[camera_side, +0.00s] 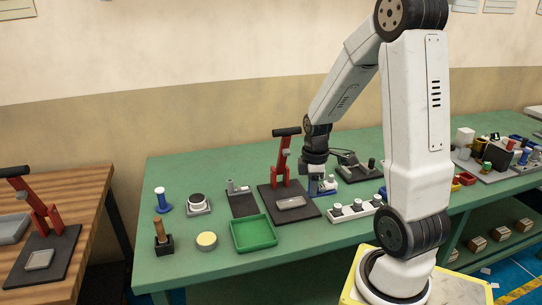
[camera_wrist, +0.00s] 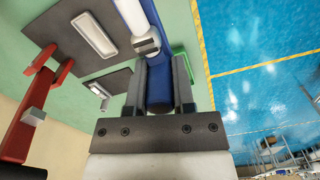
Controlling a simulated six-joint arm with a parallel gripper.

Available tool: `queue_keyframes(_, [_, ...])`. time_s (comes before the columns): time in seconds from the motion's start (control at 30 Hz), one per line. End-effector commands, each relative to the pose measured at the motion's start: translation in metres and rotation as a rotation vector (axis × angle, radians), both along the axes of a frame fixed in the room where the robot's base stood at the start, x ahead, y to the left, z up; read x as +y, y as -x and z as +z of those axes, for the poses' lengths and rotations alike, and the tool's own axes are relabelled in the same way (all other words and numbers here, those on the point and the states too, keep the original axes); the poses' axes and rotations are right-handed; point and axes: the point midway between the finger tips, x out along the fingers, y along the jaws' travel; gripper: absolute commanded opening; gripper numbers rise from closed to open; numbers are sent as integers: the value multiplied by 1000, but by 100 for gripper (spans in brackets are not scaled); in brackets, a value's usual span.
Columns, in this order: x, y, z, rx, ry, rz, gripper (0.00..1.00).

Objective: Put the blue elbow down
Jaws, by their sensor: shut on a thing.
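The blue elbow (camera_wrist: 159,92) is between the two dark fingers of my gripper (camera_wrist: 159,68) in the wrist view, and the gripper is shut on it. A white cylindrical piece (camera_wrist: 146,42) shows along the elbow, and a longer blue part runs on toward the top edge. In the side view my gripper (camera_side: 322,188) is low over the table, to the right of the red-handled press (camera_side: 284,160). Only a small patch of blue (camera_side: 313,187) shows there. I cannot tell whether the elbow touches anything below it.
The press stands on a dark base plate (camera_side: 267,208) with a light pad (camera_side: 291,203). A green tray (camera_side: 254,233) lies front left. A white rack with several round tops (camera_side: 352,211) stands close to the right. Green tabletop (camera_side: 310,238) is clear at the front.

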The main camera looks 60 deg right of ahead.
Motion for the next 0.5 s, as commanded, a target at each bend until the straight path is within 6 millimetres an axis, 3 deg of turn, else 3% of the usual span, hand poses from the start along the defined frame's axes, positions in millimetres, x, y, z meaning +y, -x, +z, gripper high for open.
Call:
queue_keyframes(0.27, [14,-10,-1,0,0,9,0])
queue_keyframes(0.5, [48,-28,-4,1,0,22,0])
